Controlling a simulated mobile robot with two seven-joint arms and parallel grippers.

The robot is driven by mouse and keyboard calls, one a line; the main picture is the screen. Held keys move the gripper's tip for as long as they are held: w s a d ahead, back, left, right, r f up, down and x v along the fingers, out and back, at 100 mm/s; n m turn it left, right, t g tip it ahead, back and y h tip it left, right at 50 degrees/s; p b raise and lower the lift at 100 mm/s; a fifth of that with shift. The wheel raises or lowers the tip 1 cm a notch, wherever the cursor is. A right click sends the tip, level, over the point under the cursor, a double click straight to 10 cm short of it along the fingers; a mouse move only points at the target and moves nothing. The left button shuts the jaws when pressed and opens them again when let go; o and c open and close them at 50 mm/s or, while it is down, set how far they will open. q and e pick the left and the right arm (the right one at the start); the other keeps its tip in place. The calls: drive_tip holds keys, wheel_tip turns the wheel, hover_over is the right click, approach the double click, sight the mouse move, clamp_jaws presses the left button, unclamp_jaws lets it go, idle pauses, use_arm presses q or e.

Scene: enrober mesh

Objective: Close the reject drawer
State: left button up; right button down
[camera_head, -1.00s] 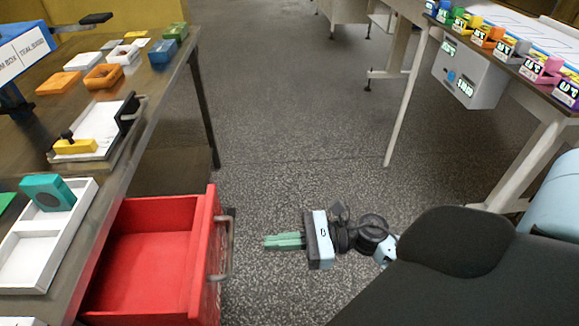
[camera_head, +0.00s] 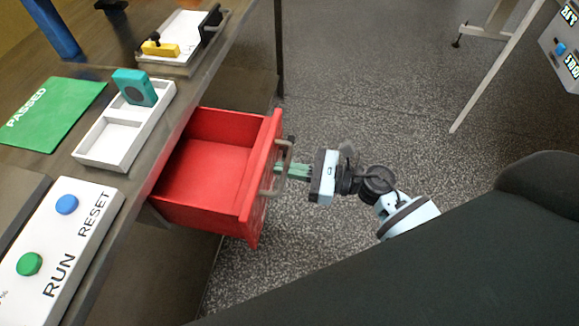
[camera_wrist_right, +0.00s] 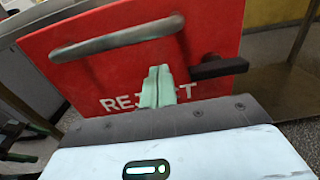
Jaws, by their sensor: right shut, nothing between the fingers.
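The red reject drawer (camera_head: 205,172) is pulled out from under the table and stands open and empty. Its front carries a grey bar handle (camera_head: 277,168). The handle shows across the drawer front in the right wrist view (camera_wrist_right: 118,39), above the partly covered word REJECT. My right gripper (camera_head: 283,170) is at the outer side of the drawer front, beside the handle. Its green fingers (camera_wrist_right: 158,76) are shut together with nothing between them and point at the front panel. I cannot tell whether the tips touch it. My left gripper is not in view.
A dark block (camera_wrist_right: 218,67) sticks out from the drawer front. The table (camera_head: 110,235) above holds a RUN/RESET button box (camera_head: 62,245), a white divided tray (camera_head: 125,130) and a green PASSED mat (camera_head: 50,110). Open floor (camera_head: 375,90) lies right of the drawer.

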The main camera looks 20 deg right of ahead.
drive_tip(key=b, duration=0.4)
hover_over(214, 170)
drive_tip(key=shift+w+a, duration=0.2)
drive_tip(key=shift+r, duration=0.15)
drive_tip(key=shift+a+r, duration=0.1)
